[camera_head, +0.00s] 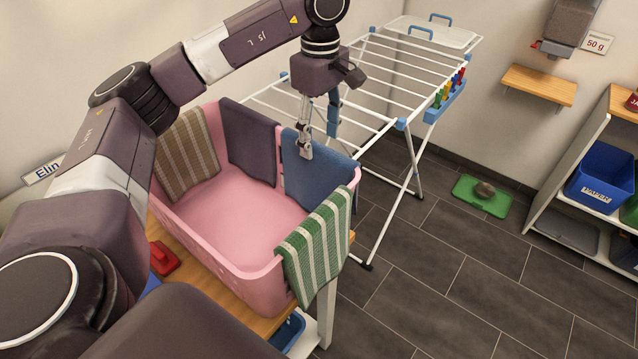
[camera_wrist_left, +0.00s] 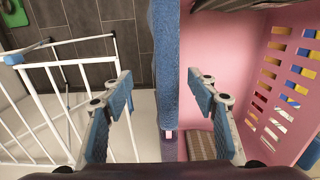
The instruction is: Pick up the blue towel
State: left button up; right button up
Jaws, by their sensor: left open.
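The blue towel (camera_head: 312,178) hangs over the far right wall of the pink laundry basket (camera_head: 215,215), draped across the rim. My left gripper (camera_head: 320,135) is at that rim, pointing down and open. In the left wrist view the blue towel (camera_wrist_left: 165,60) shows as a narrow vertical band between the two spread fingers of my left gripper (camera_wrist_left: 160,90), with a gap on each side. One finger is on the basket's inner side and the other on the outer side. My right gripper is not in view.
A striped brown towel (camera_head: 186,155), a dark purple towel (camera_head: 250,142) and a green striped towel (camera_head: 318,245) hang on the other parts of the rim. A white drying rack (camera_head: 385,75) stands behind the basket. Open tiled floor (camera_head: 440,265) lies to the right.

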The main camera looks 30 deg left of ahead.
aim_at(316, 161)
pick_arm(q)
jog(key=shift+s+f, duration=0.15)
jog(key=shift+f, duration=0.2)
jog(key=f+p, duration=0.2)
jog(key=f, duration=0.1)
jog(key=f+p, duration=0.1)
jog(key=f, duration=0.1)
jog(key=shift+s+a+f, duration=0.1)
jog(key=shift+s+f, duration=0.15)
jog(key=shift+s, duration=0.15)
jog(key=shift+f, duration=0.7)
jog(key=shift+c, duration=0.7)
jog(key=c, duration=1.3)
grip_shut()
jog(key=shift+r, duration=0.15)
